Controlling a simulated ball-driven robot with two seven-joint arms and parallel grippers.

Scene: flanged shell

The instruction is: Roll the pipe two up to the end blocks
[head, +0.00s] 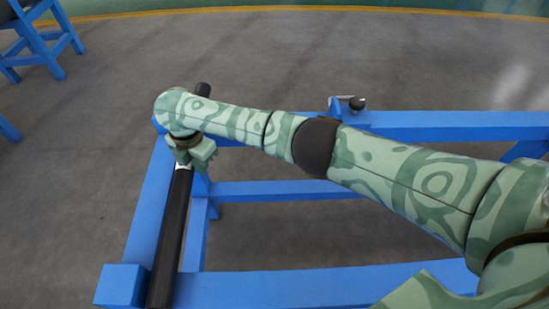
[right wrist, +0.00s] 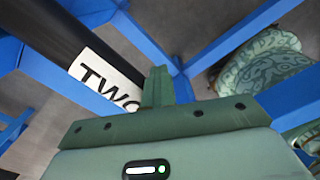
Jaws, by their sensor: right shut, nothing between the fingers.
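Pipe two is a long black pipe (head: 173,230) lying along the left rail of the blue frame. In the right wrist view the pipe (right wrist: 48,28) carries a white label reading TWO. A blue end block (head: 122,285) stands at the near left corner; the pipe's near end is close to its right side, and I cannot tell if they touch. The far end's block area is hidden behind my right arm. My right gripper (head: 187,163) is over the pipe by the label. Its fingers, seen in the right wrist view (right wrist: 158,85), are shut and empty beside the pipe. My left gripper is out of view.
The blue frame has a near rail (head: 300,287), a middle bar (head: 280,190) and a far rail (head: 440,118). A small fitting with a dark round end (head: 356,103) sits on the far rail. Another blue stand (head: 38,45) is at the upper left. Grey floor is clear beyond.

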